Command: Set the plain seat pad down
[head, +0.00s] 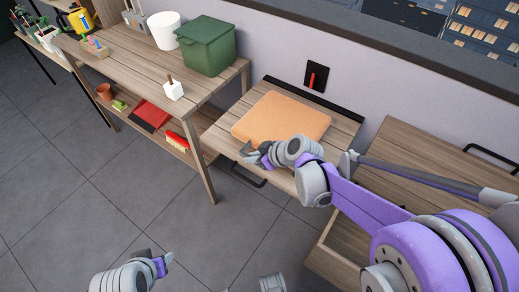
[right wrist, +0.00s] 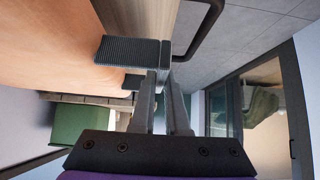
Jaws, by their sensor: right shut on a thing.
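The plain seat pad (head: 282,118) is an orange, flat, rounded square over the low wooden bench top (head: 342,128). My right gripper (head: 252,152) is at the pad's front left corner and is shut on its edge. In the right wrist view the pad (right wrist: 45,45) fills the upper left, and the dark ribbed fingertips of the gripper (right wrist: 128,67) are at its edge. I cannot tell whether the pad's underside fully touches the bench. My left gripper (head: 163,263) is low at the bottom left, away from the pad; its jaw opening is unclear.
A red switch (head: 317,77) is on the wall. Another wooden unit (head: 440,150) stands right. Grey floor is open at left.

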